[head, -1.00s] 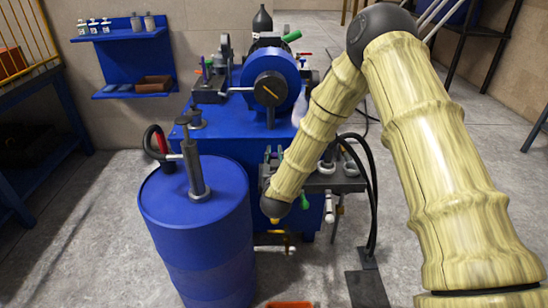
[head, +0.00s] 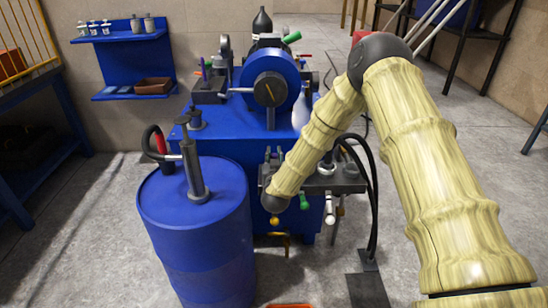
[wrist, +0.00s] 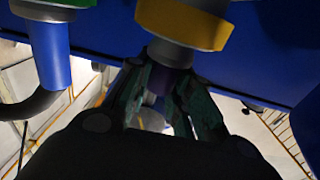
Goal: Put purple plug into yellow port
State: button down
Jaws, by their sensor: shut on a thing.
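In the wrist view, my gripper (wrist: 163,76) is shut on the dark purple plug (wrist: 172,82), partly hidden between its fingers. The yellow port (wrist: 182,24) is a thick yellow ring directly above the plug, with a grey collar below it. The plug's upper end is close to or at this collar; I cannot tell how far in it is. In the head view, my dark wrist (head: 270,202) is at the front of the blue machine, and my gripper's fingers are hidden. The yellow port (head: 274,222) shows just below the wrist.
A green port (wrist: 62,3) with a blue plug (wrist: 50,50) and black hose is left of my gripper in the wrist view. A blue barrel (head: 205,230) with a hand pump stands close left of my wrist. Black hoses (head: 372,200) hang on the right.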

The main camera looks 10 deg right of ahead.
jog(key=shift+f, duration=0.4)
jog(key=c, duration=1.3)
grip_release()
jog(key=shift+r, duration=0.15)
jog(key=shift+r, duration=0.4)
jog(key=p+v, duration=0.1)
jog(key=v, duration=1.1)
jog(key=shift+f, duration=0.15)
